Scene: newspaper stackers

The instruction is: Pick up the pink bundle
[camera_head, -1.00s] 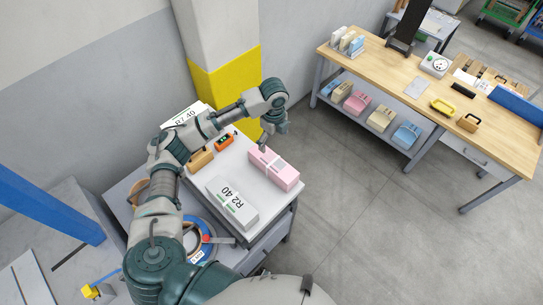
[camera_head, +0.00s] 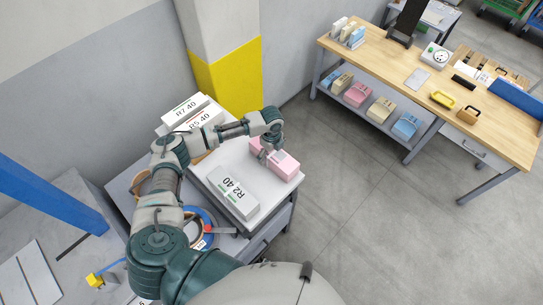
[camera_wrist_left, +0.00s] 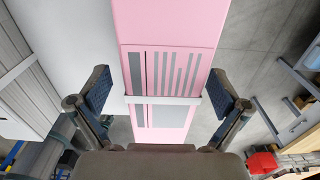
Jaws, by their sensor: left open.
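The pink bundle (camera_head: 286,166) lies on the right part of the white-topped stand (camera_head: 240,161). In the left wrist view the bundle (camera_wrist_left: 172,25) has grey printed stripes and a pale strap across it. My left gripper (camera_head: 266,153) is at the bundle's left part, pointing down. In the wrist view my left gripper (camera_wrist_left: 160,92) is open, with one dark-padded finger on each side of the bundle and a gap between each finger and its sides. Whether the fingertips reach below its top is hard to tell. My right gripper is not in view.
A white bundle marked R2 40 (camera_head: 233,192) lies in front of the pink one on the stand. White bundles marked R7 40 (camera_head: 185,108) and R5 40 (camera_head: 207,120) are behind my arm. A wooden workbench (camera_head: 400,70) stands at right, with clear floor between.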

